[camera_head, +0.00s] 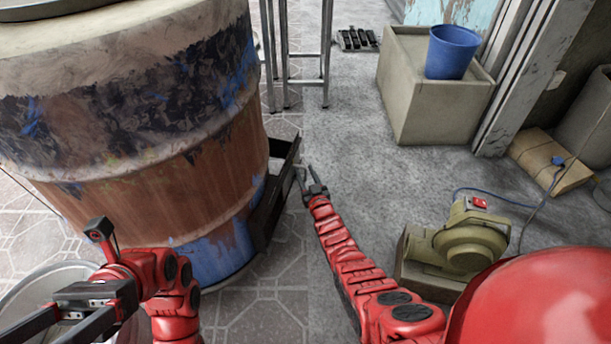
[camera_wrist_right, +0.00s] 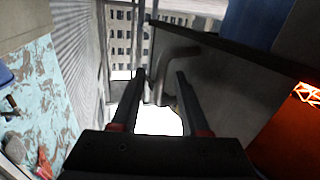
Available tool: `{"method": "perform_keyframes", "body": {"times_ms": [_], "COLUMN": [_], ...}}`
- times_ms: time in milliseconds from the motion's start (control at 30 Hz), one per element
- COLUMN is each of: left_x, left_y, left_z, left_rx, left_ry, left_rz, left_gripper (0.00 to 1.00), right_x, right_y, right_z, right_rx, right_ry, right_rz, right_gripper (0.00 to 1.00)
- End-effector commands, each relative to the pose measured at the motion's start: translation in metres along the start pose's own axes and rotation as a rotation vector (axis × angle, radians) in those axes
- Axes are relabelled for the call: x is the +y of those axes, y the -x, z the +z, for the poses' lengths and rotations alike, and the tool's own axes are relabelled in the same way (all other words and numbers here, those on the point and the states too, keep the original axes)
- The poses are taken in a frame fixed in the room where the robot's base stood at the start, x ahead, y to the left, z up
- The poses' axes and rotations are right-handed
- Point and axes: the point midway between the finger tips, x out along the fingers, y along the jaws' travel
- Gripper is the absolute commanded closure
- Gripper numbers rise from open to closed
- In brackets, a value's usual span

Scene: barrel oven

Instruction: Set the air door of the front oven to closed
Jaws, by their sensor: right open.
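The front oven is a big rusty barrel (camera_head: 170,150) with blue paint patches, at the left of the head view. A dark metal air door housing (camera_head: 268,205) sticks out at its lower right. In the right wrist view a grey bent handle (camera_wrist_right: 178,52) stands out by a dark plate (camera_wrist_right: 215,95). My right gripper (camera_head: 306,170) is open beside the housing. In the wrist view its fingertips (camera_wrist_right: 160,75) are on either side of the handle's lower end; contact cannot be told. My left gripper (camera_head: 40,332) is open and empty at the lower left.
A greenish blower (camera_head: 470,245) with a blue cable stands on the floor at the right. A concrete block (camera_head: 435,105) bears a blue bucket (camera_head: 452,52). Metal legs (camera_head: 325,55) stand behind the barrel. The grey floor (camera_head: 375,170) ahead is clear.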

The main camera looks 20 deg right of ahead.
Motion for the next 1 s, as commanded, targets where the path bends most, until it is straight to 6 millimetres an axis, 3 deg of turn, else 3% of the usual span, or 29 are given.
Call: {"method": "perform_keyframes", "body": {"times_ms": [267,500,533,1000], "left_x": [-0.0005,-0.0003,-0.0003,-0.0003], "left_y": [-0.0013,-0.0013,-0.0012,-0.0012], "left_z": [-0.0008,-0.0008,-0.0008,-0.0008], "left_rx": [0.008,0.007,0.007,0.007], "left_ry": [0.001,0.002,0.001,0.002], "left_rz": [-0.004,-0.004,-0.004,-0.003], "left_gripper": [0.26,0.26,0.26,0.26], "right_x": [-0.0002,-0.0003,-0.0003,-0.0005], "right_y": [-0.0002,-0.0001,-0.0001,0.0], "right_z": [0.0004,0.0004,0.0004,0.0006], "right_rx": [-0.001,-0.001,-0.001,-0.001], "right_ry": [0.0,0.0,0.0,0.0], "right_rz": [0.0,0.0,0.0,-0.001], "right_gripper": [0.55,0.98,1.0,1.0]}}
